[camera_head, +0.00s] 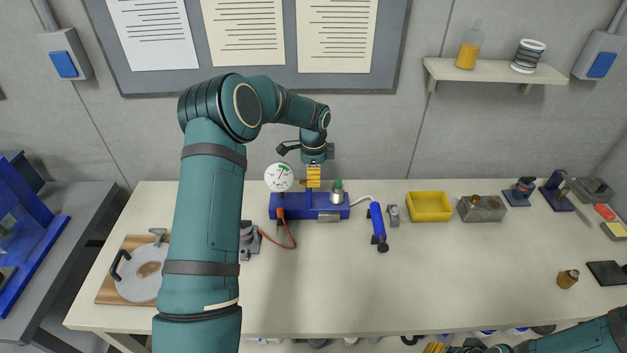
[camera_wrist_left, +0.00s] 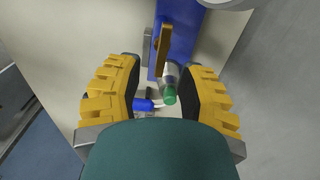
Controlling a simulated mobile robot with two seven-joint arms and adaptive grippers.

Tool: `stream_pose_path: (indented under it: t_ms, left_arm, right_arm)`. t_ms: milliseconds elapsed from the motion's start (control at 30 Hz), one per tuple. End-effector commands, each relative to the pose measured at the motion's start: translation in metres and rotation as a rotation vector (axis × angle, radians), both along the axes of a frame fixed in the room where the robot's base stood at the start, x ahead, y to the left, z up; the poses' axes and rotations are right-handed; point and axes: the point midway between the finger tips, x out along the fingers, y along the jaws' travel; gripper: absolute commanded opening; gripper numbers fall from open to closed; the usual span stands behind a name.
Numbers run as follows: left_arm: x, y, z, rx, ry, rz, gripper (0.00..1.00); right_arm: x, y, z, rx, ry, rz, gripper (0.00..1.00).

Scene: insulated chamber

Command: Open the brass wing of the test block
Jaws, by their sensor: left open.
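The test block (camera_head: 290,210) is a blue body on the table by the back wall, with a round white gauge (camera_head: 279,177) at its left and a green-capped silver fitting (camera_head: 337,190) at its right. My left gripper (camera_head: 313,178) is above the block's middle, hiding part of it. In the left wrist view the brass wing (camera_wrist_left: 163,46) is a narrow bar on the blue block (camera_wrist_left: 183,35), beyond the fingertips. My left gripper (camera_wrist_left: 164,85) is open and empty, with the green cap (camera_wrist_left: 170,98) showing between its fingers. My right gripper (camera_head: 436,348) is partly cut off at the bottom edge.
A yellow bin (camera_head: 429,206) and a metal box (camera_head: 481,208) stand to the right. The table's front middle is clear. A shelf (camera_head: 485,70) hangs above right.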

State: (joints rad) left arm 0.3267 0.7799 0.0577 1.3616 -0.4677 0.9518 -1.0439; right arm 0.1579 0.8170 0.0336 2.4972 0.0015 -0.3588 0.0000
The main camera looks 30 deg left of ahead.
Motion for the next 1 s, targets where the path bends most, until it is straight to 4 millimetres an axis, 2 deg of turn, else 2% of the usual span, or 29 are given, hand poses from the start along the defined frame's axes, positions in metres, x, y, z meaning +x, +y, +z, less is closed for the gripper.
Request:
stream_pose_path:
  t_ms: [33,200,533,567,600,667,700,1000]
  left_arm:
    - [0.0,0.0,-0.008,0.0,0.002,0.0,0.38]
    - [0.0,0.0,-0.021,0.0,0.0,0.001,0.38]
    - [0.0,0.0,-0.025,0.0,0.0,0.001,0.38]
    - [0.0,0.0,-0.025,-0.001,-0.001,0.001,0.41]
    - [0.0,0.0,-0.025,0.0,0.0,0.001,0.27]
    - [0.0,0.0,-0.025,0.0,0.0,0.001,0.06]
    - [0.0,0.0,-0.024,0.0,0.0,0.001,0.0]
    - [0.0,0.0,-0.025,0.0,0.0,0.003,0.0]
  right_arm:
    - [0.0,0.0,0.001,0.0,0.0,0.0,0.31]
    - [0.0,0.0,0.001,0.0,0.0,0.0,0.31]
    - [0.0,0.0,0.001,0.0,0.0,0.0,0.31]
    - [0.0,0.0,0.001,0.0,0.0,0.0,0.31]
    - [0.0,0.0,0.001,0.0,0.0,0.0,0.31]
    - [0.0,0.0,0.001,0.0,0.0,0.0,0.31]
    - [0.0,0.0,0.001,0.0,0.0,0.0,0.31]
    - [0.0,0.0,0.001,0.0,0.0,0.0,0.31]
